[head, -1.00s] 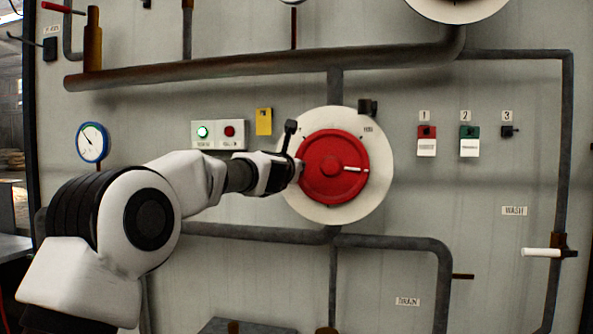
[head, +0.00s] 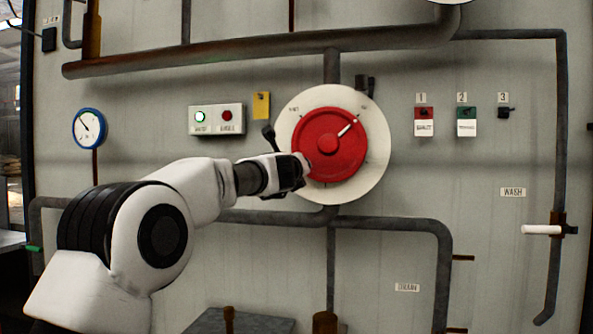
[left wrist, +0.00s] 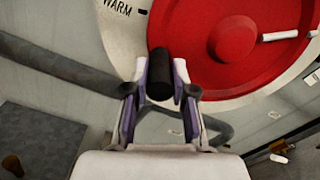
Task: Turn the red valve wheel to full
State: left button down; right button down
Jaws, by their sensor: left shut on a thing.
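The red valve wheel (head: 330,160) sits on a round white dial plate (head: 378,165) on the wall panel. Its white pointer (head: 347,128) points to the upper right, near a mark whose label is too small to read. In the left wrist view the wheel (left wrist: 215,70) fills the upper right, and "WARM" is printed on the plate (left wrist: 118,30) at upper left. My left gripper (head: 301,166) is at the wheel's lower left rim. In the wrist view its fingers (left wrist: 160,88) are shut on the wheel's black handle knob (left wrist: 159,68). My right gripper is not in view.
A box with a green and a red button (head: 216,119), a yellow tag (head: 261,105) and a blue-rimmed gauge (head: 90,128) are to the left. Pipes (head: 260,62) run above and below the dial. Numbered switches (head: 424,112) and a white-handled lever (head: 541,229) are to the right.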

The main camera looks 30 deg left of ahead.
pick_arm(q)
jog(key=shift+d+f, duration=0.25)
jog(key=shift+f, duration=0.15)
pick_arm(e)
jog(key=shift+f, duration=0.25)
pick_arm(q)
jog(key=c, duration=1)
grip_release()
jog(key=shift+w, duration=0.1)
jog(key=shift+r, duration=0.1)
jog(key=shift+s, duration=0.3)
jog(key=v, duration=1.1)
jog(key=shift+s+d, duration=0.1)
jog(key=shift+s, duration=0.1)
